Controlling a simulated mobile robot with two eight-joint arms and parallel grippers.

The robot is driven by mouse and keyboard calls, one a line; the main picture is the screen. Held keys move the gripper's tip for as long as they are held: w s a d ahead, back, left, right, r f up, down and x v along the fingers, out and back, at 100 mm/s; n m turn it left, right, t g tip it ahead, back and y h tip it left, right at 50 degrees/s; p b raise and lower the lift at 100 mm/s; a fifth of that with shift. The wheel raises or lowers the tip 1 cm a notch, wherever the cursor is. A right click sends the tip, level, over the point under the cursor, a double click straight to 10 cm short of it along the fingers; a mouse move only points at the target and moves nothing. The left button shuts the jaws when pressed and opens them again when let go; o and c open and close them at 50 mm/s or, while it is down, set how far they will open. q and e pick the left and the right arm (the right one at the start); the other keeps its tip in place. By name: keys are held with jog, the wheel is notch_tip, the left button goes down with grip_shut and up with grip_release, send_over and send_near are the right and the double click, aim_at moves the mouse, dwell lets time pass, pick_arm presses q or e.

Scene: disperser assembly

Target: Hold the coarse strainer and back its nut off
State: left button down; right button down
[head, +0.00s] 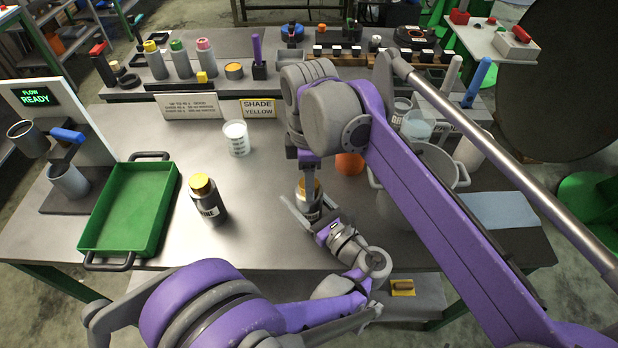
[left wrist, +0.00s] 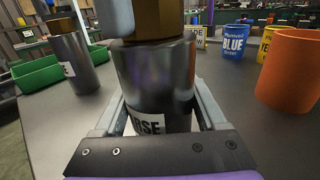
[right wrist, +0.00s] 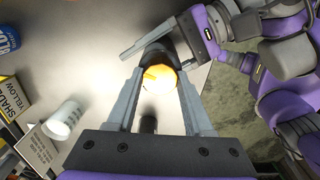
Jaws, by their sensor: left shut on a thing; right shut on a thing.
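The coarse strainer (head: 307,205) is a dark metal cylinder with a brass nut (left wrist: 160,22) on top. It stands upright at the table's front middle; its label partly shows, ending in "RSE", in the left wrist view (left wrist: 165,85). My left gripper (head: 313,213) is shut around its body from the front. My right gripper (head: 308,176) reaches down from above and is shut on the nut, which shows as a yellow disc between its fingers in the right wrist view (right wrist: 160,78). The nut's thread is hidden.
A second strainer (head: 208,203) with a brass nut stands to the left, beside a green tray (head: 133,205). A white cup (head: 236,138) and an orange cup (head: 349,163) stand behind. A large pot (head: 440,165) is at right, partly behind my right arm.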

dwell(0.3)
jog(key=shift+c, duration=1.4)
grip_release()
jog(key=shift+r, duration=0.1)
notch_tip(320, 180, up, 12)
pick_arm(q)
grip_release()
